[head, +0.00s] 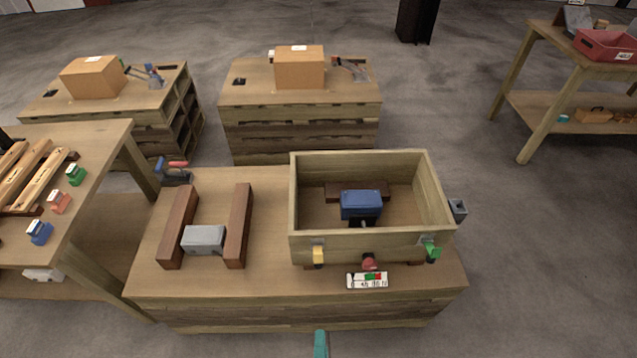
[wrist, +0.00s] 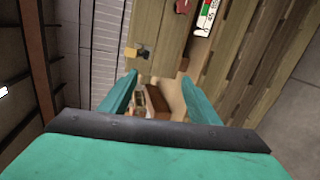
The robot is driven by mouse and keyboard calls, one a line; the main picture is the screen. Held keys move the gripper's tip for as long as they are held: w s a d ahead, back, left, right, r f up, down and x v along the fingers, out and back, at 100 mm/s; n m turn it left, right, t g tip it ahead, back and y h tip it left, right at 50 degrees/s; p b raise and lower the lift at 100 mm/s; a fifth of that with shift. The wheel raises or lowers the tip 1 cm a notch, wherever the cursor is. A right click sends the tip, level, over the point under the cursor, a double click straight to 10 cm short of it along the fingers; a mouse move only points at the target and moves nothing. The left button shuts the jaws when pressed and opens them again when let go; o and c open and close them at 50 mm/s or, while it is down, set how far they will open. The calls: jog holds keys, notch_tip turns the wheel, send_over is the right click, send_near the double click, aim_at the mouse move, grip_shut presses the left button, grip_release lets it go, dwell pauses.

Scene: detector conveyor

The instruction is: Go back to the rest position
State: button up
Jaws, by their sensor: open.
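My gripper (wrist: 153,85) shows in the wrist view with its two teal fingers spread apart and nothing between them. In the head view only a teal tip (head: 321,344) of it shows at the bottom edge, in front of the workbench. The wrist view looks past the fingers at wooden surfaces and a yellow part (wrist: 137,52). No rest position is marked in either view.
A workbench (head: 230,285) stands ahead, bearing a wooden box (head: 372,160) with a blue block (head: 361,204) inside. A grey block (head: 204,239) sits between two brown bars. A side table (head: 90,150) stands left. Grey floor (head: 540,260) is clear at right.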

jog(key=s+r+m, duration=0.8)
jog(key=r+m, duration=0.2)
jog(key=m, duration=0.9)
jog(key=shift+s+a+r, duration=0.3)
jog(key=shift+a, duration=0.1)
jog(key=shift+w+d, duration=0.1)
